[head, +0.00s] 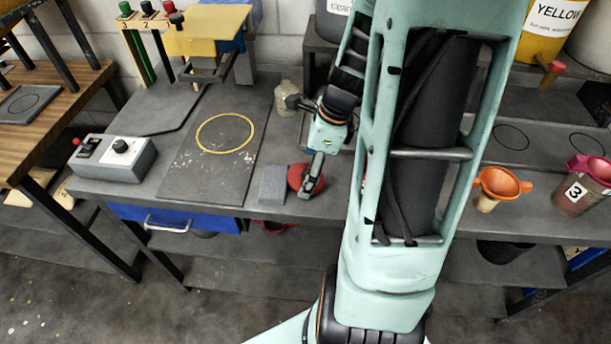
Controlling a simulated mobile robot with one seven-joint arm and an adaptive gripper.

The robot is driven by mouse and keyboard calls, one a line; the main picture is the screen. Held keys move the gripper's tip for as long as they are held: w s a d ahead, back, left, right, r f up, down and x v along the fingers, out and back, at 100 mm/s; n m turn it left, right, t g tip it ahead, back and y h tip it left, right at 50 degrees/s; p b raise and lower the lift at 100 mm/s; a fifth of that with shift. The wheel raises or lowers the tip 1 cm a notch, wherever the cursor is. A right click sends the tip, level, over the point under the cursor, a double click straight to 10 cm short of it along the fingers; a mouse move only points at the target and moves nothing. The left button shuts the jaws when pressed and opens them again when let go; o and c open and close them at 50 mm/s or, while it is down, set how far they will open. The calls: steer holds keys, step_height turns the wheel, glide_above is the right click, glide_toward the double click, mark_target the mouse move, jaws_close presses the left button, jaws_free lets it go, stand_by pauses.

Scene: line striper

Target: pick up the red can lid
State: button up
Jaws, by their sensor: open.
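The red can lid (296,176) lies on the dark workbench near its front edge, just right of a grey block. My gripper (311,186) points down at the lid and covers its right part. The jaws are open, with a dark finger in front of the lid. I cannot tell whether the fingers touch the lid. Part of the lid is hidden behind the gripper.
The grey block (273,184) stands close on the left. A control box (112,158) and a board with a yellow ring (225,134) are farther left. An orange funnel (500,183) and a can marked 3 (577,193) are on the right. My arm hides the middle.

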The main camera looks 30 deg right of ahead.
steer(key=shift+a+f, duration=0.1)
steer(key=shift+f, duration=0.65)
steer(key=shift+c, duration=0.3)
steer(key=c, duration=1)
steer(key=shift+w+r, duration=0.1)
